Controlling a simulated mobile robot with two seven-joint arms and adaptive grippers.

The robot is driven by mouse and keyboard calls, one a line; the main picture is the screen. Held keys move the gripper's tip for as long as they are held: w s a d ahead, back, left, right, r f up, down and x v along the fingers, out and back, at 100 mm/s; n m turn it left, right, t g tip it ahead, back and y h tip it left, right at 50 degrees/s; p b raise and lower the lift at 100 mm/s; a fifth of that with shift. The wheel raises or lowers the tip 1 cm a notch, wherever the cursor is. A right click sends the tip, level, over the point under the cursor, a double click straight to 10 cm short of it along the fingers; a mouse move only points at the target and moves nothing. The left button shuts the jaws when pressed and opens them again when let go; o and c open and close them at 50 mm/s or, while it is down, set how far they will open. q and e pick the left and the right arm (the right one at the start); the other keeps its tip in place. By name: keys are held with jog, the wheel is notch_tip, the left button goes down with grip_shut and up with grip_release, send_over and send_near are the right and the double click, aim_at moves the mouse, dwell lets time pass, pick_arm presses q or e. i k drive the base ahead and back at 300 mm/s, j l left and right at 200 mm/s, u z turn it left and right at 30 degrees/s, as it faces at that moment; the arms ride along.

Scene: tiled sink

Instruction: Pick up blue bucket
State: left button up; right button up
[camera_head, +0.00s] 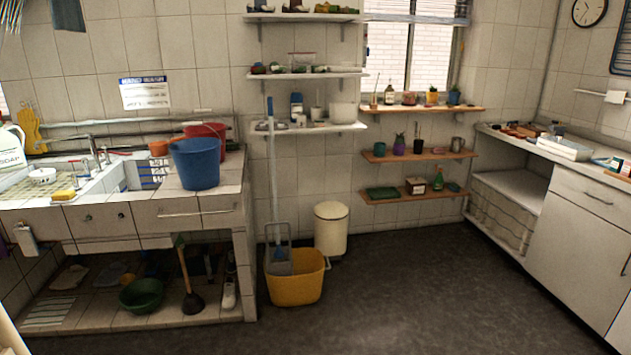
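The blue bucket (196,165) stands upright on the tiled counter (226,182) to the right of the sink, near the counter's front edge. A red bucket (213,131) stands behind it and is partly hidden by it. A small orange pot (158,148) is just to its left. Neither of my grippers shows in the head view, and nothing is holding the blue bucket.
A yellow mop bucket (296,284) with an upright mop (273,190) stands on the floor right of the counter. A cream bin (331,229) is behind it. The dark floor (420,285) in the middle is clear. White cabinets (585,225) line the right side.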

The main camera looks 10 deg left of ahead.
aim_at(196, 160)
jog(key=i+j+u, duration=0.3)
jog(key=i, duration=0.5)
jog(key=i+l+u, duration=0.1)
jog(key=i+u, duration=0.25)
jog(key=i, duration=0.5)
